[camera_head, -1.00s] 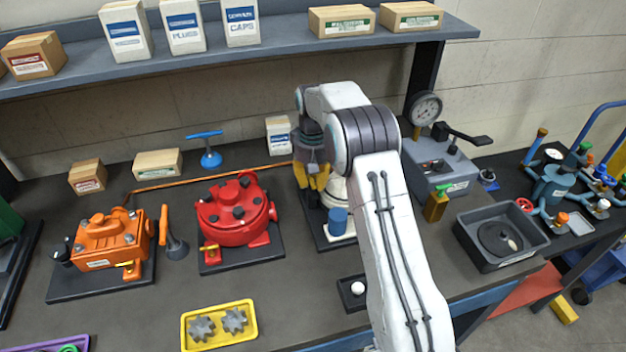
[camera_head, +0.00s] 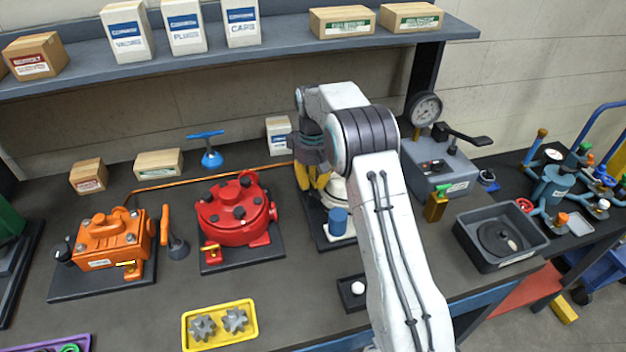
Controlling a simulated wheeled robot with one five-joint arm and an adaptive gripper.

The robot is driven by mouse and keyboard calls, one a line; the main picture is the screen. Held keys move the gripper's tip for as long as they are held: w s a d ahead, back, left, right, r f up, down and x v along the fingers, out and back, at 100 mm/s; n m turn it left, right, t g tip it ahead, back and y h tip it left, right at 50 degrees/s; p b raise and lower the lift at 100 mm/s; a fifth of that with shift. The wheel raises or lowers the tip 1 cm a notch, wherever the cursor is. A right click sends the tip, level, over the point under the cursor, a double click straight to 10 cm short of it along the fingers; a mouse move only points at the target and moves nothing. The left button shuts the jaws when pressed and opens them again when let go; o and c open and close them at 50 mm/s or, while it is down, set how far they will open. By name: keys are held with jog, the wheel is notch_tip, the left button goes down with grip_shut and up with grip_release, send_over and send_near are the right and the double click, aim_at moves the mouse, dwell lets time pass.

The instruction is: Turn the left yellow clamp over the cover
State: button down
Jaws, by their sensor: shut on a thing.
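A cream-white motor (camera_head: 337,192) with a blue cylinder (camera_head: 338,220) at its front stands on a dark base plate, largely hidden behind my arm. My gripper (camera_head: 314,182) points down at the motor's left side. It is shut on a yellow part at the motor's left, which I take to be the left yellow clamp (camera_head: 303,176). Yellow shows on both sides of the dark fingers, and I cannot clearly part clamp from fingertips. The cover's top and any right clamp are hidden by my gripper and arm, so the clamp's angle over the cover cannot be told.
A red motor (camera_head: 236,208) stands close on the left, and an orange motor (camera_head: 108,242) farther left. A copper pipe (camera_head: 215,178) runs behind them. A grey gauge box (camera_head: 438,165) stands right of my arm, with a dark tray (camera_head: 500,238) beyond. A yellow gear tray (camera_head: 220,325) lies in front.

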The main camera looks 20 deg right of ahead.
jog(key=n, duration=0.3)
jog(key=shift+w+n, duration=0.15)
jog(key=shift+n, duration=0.25)
jog(key=n, duration=0.3)
jog(key=shift+a+n, duration=0.15)
jog(key=shift+n, duration=0.15)
jog(key=n, duration=0.3)
jog(key=shift+a+n, duration=0.15)
jog(key=shift+n, duration=0.15)
jog(key=shift+a+n, duration=0.1)
jog(key=shift+n, duration=1.6)
jog(key=c, duration=1.3)
grip_release()
jog(key=shift+a, duration=0.15)
jog(key=o, duration=0.4)
jog(key=shift+c, duration=0.2)
jog(key=shift+r, duration=0.1)
